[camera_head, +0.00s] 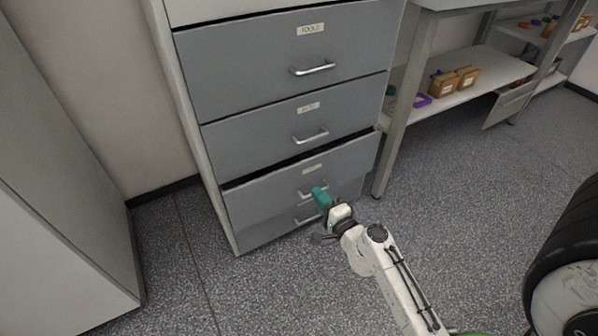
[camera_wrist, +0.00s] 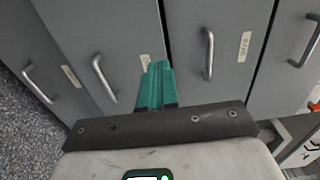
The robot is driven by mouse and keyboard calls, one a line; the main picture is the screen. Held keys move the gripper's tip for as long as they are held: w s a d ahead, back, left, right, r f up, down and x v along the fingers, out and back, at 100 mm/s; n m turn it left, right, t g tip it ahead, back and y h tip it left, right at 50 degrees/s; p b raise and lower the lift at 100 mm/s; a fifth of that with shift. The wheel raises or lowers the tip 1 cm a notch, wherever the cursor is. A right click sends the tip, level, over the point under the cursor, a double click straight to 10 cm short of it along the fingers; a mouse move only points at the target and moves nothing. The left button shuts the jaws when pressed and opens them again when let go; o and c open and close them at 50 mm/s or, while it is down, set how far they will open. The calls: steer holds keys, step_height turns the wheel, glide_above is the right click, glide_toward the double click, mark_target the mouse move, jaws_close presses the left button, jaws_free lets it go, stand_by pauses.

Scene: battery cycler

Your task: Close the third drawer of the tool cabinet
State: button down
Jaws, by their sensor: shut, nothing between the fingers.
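The grey tool cabinet (camera_head: 185,110) stands ahead with a stack of drawers, each with a bar handle and a small label. The third drawer (camera_head: 262,195) sits slightly out, with a dark gap along its top edge; its handle (camera_wrist: 103,78) shows in the wrist view. My gripper (camera_head: 320,196) is in front of this drawer, by its handle. Its teal fingers (camera_wrist: 156,82) are together and empty, pointing at the drawer face near its label (camera_wrist: 145,60). I cannot tell whether the fingertips touch the face. The gripper hides part of the handle in the head view.
The second drawer (camera_head: 265,130) above and the bottom drawer (camera_head: 270,228) below look shut. A workbench with a lower shelf (camera_head: 470,90) holding brown boxes (camera_head: 452,82) stands right of the cabinet. A black wheel (camera_head: 570,240) is at far right. Speckled floor between is clear.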

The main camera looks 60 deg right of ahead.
mark_target(296, 167)
steer(key=x, duration=1)
steer(key=shift+p, duration=0.35)
steer(key=b+x, duration=0.1)
steer(key=x, duration=0.2)
steer(key=shift+w+d, duration=0.15)
steer(key=shift+w, duration=0.1)
steer(key=shift+w+r, duration=0.15)
steer(key=shift+w, duration=0.05)
